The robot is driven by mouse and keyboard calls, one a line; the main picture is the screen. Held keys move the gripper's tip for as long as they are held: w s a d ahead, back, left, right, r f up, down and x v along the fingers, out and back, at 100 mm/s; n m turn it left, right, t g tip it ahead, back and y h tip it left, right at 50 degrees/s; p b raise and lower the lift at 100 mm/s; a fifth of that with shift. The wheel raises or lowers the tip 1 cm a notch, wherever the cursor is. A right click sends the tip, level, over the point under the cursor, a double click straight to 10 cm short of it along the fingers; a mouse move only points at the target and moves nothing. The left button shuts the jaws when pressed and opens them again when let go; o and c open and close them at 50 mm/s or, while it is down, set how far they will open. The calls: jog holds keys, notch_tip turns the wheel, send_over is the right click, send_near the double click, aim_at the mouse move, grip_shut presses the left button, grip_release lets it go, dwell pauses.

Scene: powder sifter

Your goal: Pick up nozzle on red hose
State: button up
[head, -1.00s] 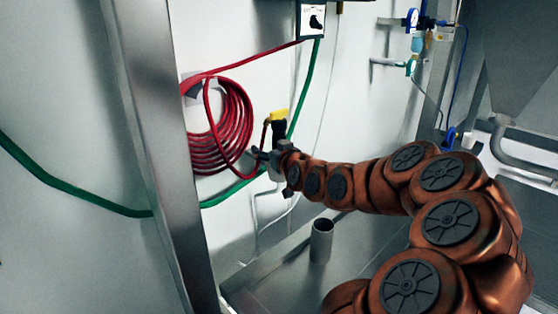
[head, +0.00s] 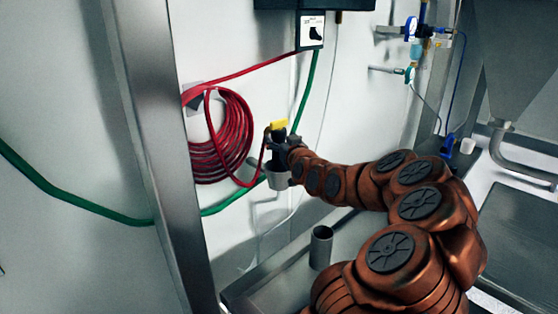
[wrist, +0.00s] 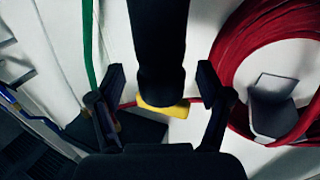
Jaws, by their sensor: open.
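The nozzle (head: 279,129) has a black body and a yellow end and sits upright in a grey cup-shaped holder (head: 279,180) by the wall. The red hose (head: 224,135) hangs coiled to its left, with a length running toward the nozzle. My gripper (head: 276,146) is at the nozzle just above the holder. In the wrist view, my gripper (wrist: 161,82) is open, with one finger on each side of the black nozzle body (wrist: 160,45). Gaps show between the body and both fingers. The yellow part (wrist: 163,107) shows between them.
A metal post (head: 160,150) stands left of the coil. A green hose (head: 308,85) runs behind the nozzle. A short metal cup (head: 321,247) stands on the bench below my arm. Gauges and a blue hose (head: 452,95) are at the right.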

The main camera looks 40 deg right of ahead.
jog(key=shift+x, duration=0.8)
grip_shut()
